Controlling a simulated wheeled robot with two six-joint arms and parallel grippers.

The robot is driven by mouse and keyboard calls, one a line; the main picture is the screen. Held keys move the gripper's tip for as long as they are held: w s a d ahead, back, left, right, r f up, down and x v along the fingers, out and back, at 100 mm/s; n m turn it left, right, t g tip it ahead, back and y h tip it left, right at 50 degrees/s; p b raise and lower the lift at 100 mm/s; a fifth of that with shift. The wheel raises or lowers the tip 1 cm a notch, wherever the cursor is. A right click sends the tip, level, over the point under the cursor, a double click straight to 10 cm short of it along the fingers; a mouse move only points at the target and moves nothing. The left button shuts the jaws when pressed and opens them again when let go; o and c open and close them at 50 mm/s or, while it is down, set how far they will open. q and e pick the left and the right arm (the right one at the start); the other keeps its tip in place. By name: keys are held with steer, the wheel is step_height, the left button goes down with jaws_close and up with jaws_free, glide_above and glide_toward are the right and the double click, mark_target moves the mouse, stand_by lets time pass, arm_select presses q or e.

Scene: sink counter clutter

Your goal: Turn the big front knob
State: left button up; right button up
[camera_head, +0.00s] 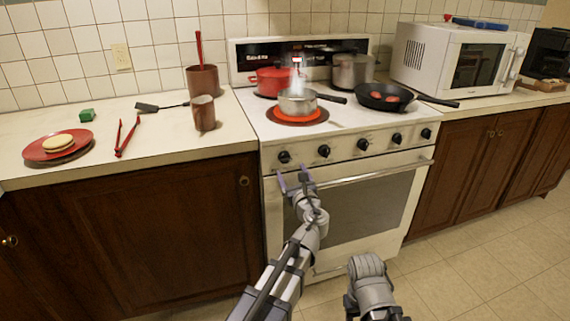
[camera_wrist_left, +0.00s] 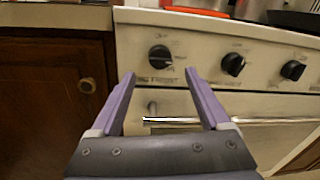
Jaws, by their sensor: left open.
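Several black knobs sit in a row on the front panel of the white stove (camera_head: 345,170). The leftmost knob (camera_head: 284,157) also shows in the left wrist view (camera_wrist_left: 160,56). To its right are a second knob (camera_head: 324,150) and a third knob (camera_head: 363,144). They look alike in size, so I cannot tell which counts as the big one. My left gripper (camera_head: 293,176) is open and empty, just below the leftmost knob. In the wrist view the purple fingers (camera_wrist_left: 160,73) stand either side of that knob in line of sight, with no contact visible.
The oven handle (camera_head: 380,171) runs across below the knobs. On the stove stand a small pot (camera_head: 297,104) over a glowing burner, a red pot (camera_head: 270,80), a grey pot (camera_head: 354,71) and a black pan (camera_head: 385,97). Counters flank the stove.

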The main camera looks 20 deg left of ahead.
mark_target(286, 161)
arm_select(q)
steer(key=x, duration=0.7)
steer(key=shift+s, duration=0.1)
jaws_close()
steer(key=shift+f, duration=0.1)
stand_by(0.4)
